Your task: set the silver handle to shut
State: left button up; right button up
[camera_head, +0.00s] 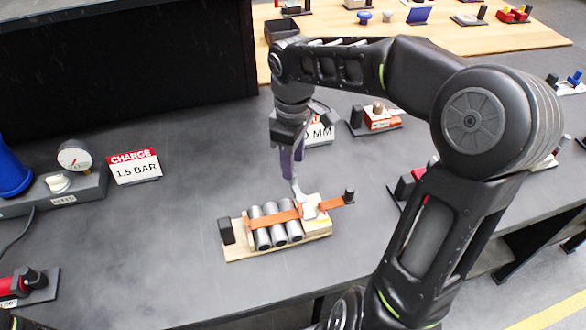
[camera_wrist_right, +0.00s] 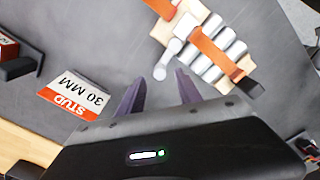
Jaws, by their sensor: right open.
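The silver handle (camera_head: 300,198) stands at the right end of a wooden board (camera_head: 240,252) with several grey cylinders under an orange strap. In the right wrist view the handle (camera_wrist_right: 174,47) is a short bar with a round end. My right gripper (camera_head: 292,165) is just above the handle, pointing down. In the right wrist view my right gripper (camera_wrist_right: 160,78) is open, and the handle's round end appears between its fingertips. I cannot tell whether they touch it. My left gripper is not in view.
A "30 MM" sign (camera_wrist_right: 75,95) stands behind the gripper. A "CHARGE 1.5 BAR" sign (camera_head: 134,167) and a gauge (camera_head: 75,156) are at the left. A red-and-white block (camera_head: 380,118) sits farther back.

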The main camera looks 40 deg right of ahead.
aim_at(298, 187)
jog(key=shift+f, duration=1.85)
grip_shut()
